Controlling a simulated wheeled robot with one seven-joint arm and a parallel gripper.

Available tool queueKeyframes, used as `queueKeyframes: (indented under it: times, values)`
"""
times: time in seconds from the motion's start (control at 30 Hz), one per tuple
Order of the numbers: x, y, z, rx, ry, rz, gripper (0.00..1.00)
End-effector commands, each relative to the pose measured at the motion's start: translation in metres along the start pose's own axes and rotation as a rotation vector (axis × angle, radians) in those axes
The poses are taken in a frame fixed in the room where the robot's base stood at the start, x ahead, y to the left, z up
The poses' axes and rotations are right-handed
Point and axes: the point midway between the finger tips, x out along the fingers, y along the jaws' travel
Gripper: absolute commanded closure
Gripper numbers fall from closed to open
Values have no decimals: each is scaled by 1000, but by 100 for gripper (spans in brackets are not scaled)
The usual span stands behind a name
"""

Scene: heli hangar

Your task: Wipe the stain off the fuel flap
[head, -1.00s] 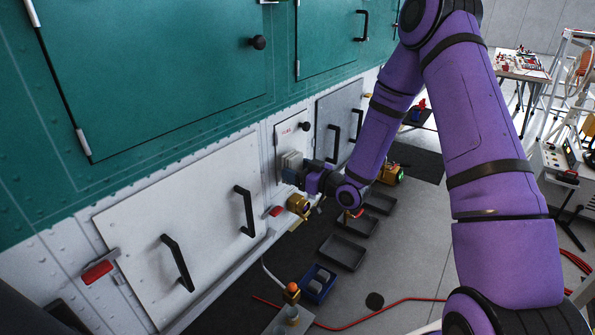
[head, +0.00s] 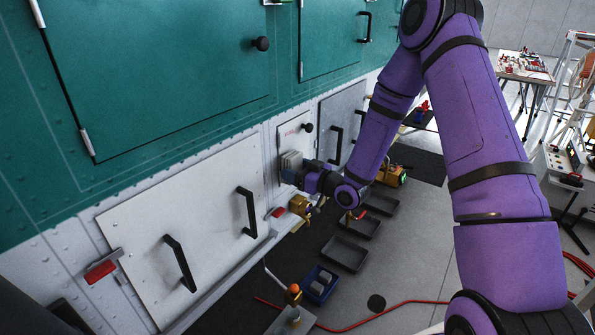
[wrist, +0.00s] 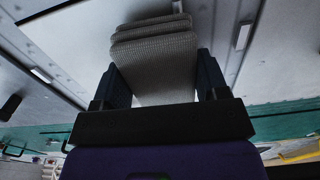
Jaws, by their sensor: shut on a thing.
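The fuel flap (head: 294,130) is a small pale panel with a black knob and faint red lettering, set in the white lower hull. My gripper (head: 289,174) is in front of the flap's lower part. It is shut on a folded grey cloth (head: 291,160). In the wrist view my gripper (wrist: 166,85) has a dark finger on each side of the waffle-textured cloth (wrist: 155,55). The cloth is at or very near the flap; I cannot tell if it touches. No stain can be made out; the cloth and gripper hide the lower part of the flap.
A brass fitting (head: 301,206) juts out below the flap. Large white panels with black handles (head: 180,262) flank it. Dark trays (head: 345,253), a blue bin (head: 320,284) and a red hose (head: 395,305) lie on the floor. A table (head: 525,68) stands far right.

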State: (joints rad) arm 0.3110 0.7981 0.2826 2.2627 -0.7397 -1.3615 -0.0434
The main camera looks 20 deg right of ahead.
Motion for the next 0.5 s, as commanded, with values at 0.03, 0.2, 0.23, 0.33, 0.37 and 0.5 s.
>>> queueKeyframes:
  times: [0.03,0.2,0.23,0.33,0.37,0.5]
  values:
    - [1,0,0,0,0,0,55]
    - [4,0,0,0,0,-1,55]
    - [4,0,0,0,0,-1,55]
    - [6,0,0,0,0,-1,55]
    - [6,0,0,0,0,-1,55]
    - [9,0,0,0,0,-1,55]
